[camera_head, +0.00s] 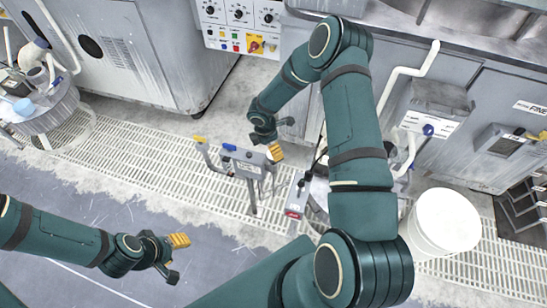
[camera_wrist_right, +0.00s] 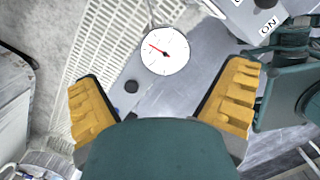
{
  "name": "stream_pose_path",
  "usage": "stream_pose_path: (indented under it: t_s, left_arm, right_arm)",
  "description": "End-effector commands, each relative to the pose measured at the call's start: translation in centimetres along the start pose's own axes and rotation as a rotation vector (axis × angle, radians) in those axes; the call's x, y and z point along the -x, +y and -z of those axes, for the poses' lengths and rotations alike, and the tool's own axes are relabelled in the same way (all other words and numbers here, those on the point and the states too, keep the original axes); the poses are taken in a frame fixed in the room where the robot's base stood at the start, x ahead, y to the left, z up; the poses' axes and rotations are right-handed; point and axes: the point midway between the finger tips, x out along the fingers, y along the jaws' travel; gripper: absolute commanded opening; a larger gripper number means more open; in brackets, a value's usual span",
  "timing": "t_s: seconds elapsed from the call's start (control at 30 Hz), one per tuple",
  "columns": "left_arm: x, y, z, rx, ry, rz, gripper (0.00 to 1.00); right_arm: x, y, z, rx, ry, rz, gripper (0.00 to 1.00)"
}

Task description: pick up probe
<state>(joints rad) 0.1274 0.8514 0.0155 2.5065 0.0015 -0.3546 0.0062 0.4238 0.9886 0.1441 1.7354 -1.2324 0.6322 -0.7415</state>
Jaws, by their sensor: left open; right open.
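I cannot make out for certain which item is the probe. A small grey box with a red patch (camera_head: 297,196) stands right of centre in the head view, partly beside my right arm. My right gripper (camera_head: 281,138) is open above a grey stand with blue and yellow handles (camera_head: 241,160). In the right wrist view, its yellow-padded fingers (camera_wrist_right: 160,104) are apart with nothing between them but a grey surface below. A round white dial with a red needle (camera_wrist_right: 165,50) shows beyond them. My left gripper (camera_head: 177,256) is open and empty over the floor at lower left.
A white bucket (camera_head: 443,222) stands at the right. A control panel (camera_head: 240,25) with knobs is at the top, and grey cabinets (camera_head: 150,55) line the back. A round side table (camera_head: 45,115) is at the left. Floor grating (camera_head: 130,150) lies between.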

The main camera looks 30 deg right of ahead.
Motion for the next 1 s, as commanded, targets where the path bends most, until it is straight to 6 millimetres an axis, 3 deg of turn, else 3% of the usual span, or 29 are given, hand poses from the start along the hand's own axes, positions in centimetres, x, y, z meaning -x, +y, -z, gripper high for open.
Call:
stream_pose_path:
  t_s: [0.37,0.67,0.77,0.9,1.0]
  left_arm:
    - [-0.8,-0.3,-0.3,-0.002,-0.007,-0.001,0.47]
    - [-0.8,-0.3,-0.4,-0.003,-0.008,-0.001,0.47]
    - [-0.8,-0.3,-0.4,-0.003,-0.008,-0.001,0.47]
    - [-0.8,-0.3,-0.4,-0.003,-0.008,-0.001,0.47]
    - [-0.8,-0.3,-0.4,-0.002,-0.008,-0.001,0.47]
  right_arm:
    - [-4.7,-0.6,-0.2,-0.002,0.002,0.002,0.97]
    - [-5.2,-0.6,-0.2,-0.001,0.001,0.001,0.97]
    - [-5.2,-0.6,-0.2,-0.001,0.001,0.001,0.7]
    - [-5.1,-0.6,-0.2,-0.001,0.001,0.001,0.21]
    - [-5.1,-0.6,-0.2,-0.001,0.001,0.0,0.19]
